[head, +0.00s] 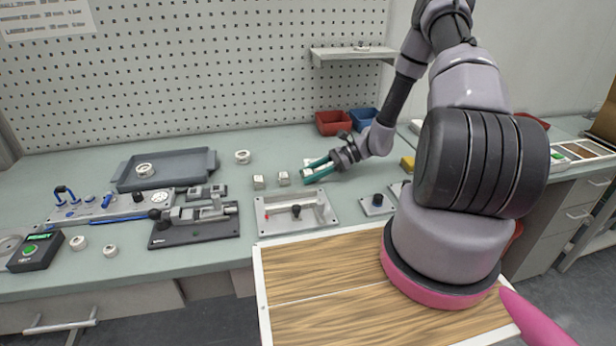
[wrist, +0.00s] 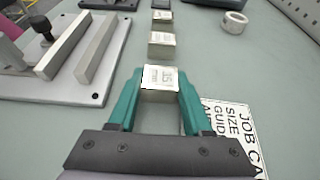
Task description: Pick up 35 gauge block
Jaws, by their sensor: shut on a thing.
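My gripper (wrist: 160,92) has its two teal fingers on either side of a small pale metal block with dark lettering (wrist: 160,78) in the wrist view. The lettering looks like 35, though it is small and partly blurred. The fingers are shut on this block, at or close to the table top; any gap below cannot be told. In the head view my gripper (head: 318,168) is behind the light grey fixture plate (head: 270,222), at the right end of a row of small blocks. Two similar blocks (head: 259,182) (head: 284,178) stand to its left.
In the wrist view, more blocks (wrist: 162,44) stand in line beyond the held one. A printed job card (wrist: 232,128) lies at the right. A metal ring (head: 242,157) and a grey tray (head: 165,168) are to the left. Red and blue bins (head: 333,122) stand behind.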

